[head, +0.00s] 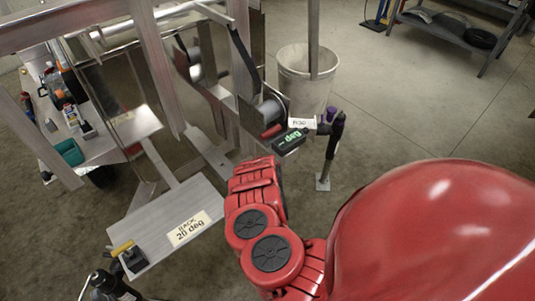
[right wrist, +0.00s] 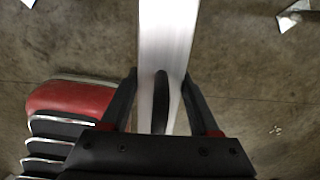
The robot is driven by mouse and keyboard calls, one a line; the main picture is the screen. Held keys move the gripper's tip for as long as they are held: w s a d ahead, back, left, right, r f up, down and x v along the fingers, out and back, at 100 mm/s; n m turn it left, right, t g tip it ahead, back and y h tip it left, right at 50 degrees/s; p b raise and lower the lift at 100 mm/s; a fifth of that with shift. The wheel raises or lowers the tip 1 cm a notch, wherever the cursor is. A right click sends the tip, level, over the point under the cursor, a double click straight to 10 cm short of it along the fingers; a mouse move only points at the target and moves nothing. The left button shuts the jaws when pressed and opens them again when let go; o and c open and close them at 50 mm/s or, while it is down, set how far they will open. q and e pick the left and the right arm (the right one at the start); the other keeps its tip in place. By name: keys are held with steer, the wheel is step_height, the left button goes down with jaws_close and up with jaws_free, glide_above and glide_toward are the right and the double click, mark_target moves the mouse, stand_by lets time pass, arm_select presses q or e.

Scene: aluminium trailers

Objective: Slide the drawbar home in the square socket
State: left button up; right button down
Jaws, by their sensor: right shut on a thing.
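In the right wrist view my right gripper (right wrist: 160,88) has its two dark fingers on either side of a pale aluminium bar (right wrist: 168,35), which I take as the drawbar. The gripper is shut on it. The bar runs up out of the top of that view, and its far end is out of frame. A dark oblong lies along the bar between the fingers; I cannot tell what it is. In the head view my red right arm hides the right gripper. I cannot pick out the square socket for certain. My left gripper cannot be identified.
An aluminium trailer frame (head: 152,75) fills the left. A plate labelled 20 deg (head: 165,220) lies low in front. A pale bin (head: 306,80) holding an upright bar stands behind. A thin post (head: 327,165) stands right of my arm. Concrete floor is open farther right.

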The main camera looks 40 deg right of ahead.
steer(key=shift+w+a+b, duration=0.1)
steer(key=shift+w+b, duration=0.9)
steer(key=shift+w, duration=0.7)
steer(key=shift+w+a+b, duration=0.15)
steer(key=shift+w+b, duration=1.45)
steer(key=shift+w+a+b, duration=0.15)
steer(key=shift+w+b, duration=1.8)
steer(key=shift+b, duration=0.65)
steer(key=shift+w+a+b, duration=0.1)
steer(key=shift+w+b, duration=1.2)
steer(key=shift+b, duration=1.15)
